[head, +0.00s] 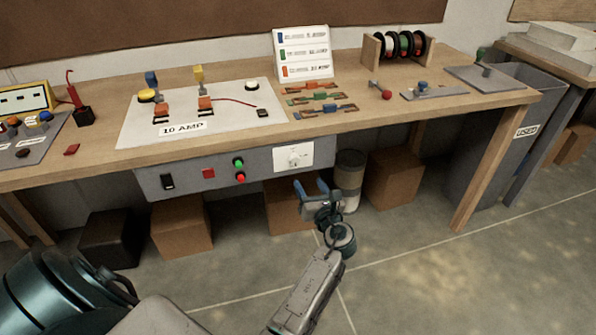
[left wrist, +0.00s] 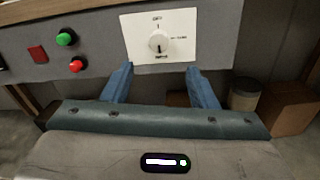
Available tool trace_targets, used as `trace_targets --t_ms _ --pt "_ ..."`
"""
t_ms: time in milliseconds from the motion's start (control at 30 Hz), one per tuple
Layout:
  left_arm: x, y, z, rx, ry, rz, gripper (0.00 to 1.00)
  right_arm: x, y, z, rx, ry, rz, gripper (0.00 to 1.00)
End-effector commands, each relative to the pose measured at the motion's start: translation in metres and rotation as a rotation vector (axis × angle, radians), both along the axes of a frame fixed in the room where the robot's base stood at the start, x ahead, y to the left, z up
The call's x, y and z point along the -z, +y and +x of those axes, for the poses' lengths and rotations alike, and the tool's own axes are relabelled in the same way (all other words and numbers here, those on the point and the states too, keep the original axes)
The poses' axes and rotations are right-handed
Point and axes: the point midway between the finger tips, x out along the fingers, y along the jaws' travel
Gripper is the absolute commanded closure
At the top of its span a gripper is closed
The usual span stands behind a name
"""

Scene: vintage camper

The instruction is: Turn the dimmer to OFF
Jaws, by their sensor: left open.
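The dimmer is a round white knob (head: 293,157) on a white plate (head: 304,154) at the right of the grey panel under the bench's front edge. In the left wrist view the knob (left wrist: 158,42) is upper centre, with small dark labels above, right and below; I cannot read them surely or tell the knob's setting. My left gripper (head: 310,185) is open and empty, its blue fingers pointing at the panel just below the plate, apart from the knob. It also shows in the left wrist view (left wrist: 159,68). My right gripper is not in view.
Left of the dimmer on the panel are a green button (head: 238,162), a red button (head: 240,177), a red square (head: 208,173) and a black rocker switch (head: 167,181). The wooden bench (head: 360,118) overhangs the panel. Boxes (head: 393,178) and a canister (head: 348,178) stand below.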

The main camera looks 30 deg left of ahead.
Motion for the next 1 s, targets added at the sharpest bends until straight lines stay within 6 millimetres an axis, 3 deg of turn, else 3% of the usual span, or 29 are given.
trace_targets --t_ms 533,1000 --pt "-0.003 0.072 0.054 -0.001 0.001 0.006 0.47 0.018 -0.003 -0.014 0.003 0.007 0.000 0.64" --pt "-0.001 0.084 0.063 -0.001 0.002 0.003 0.47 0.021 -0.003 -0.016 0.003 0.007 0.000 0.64"
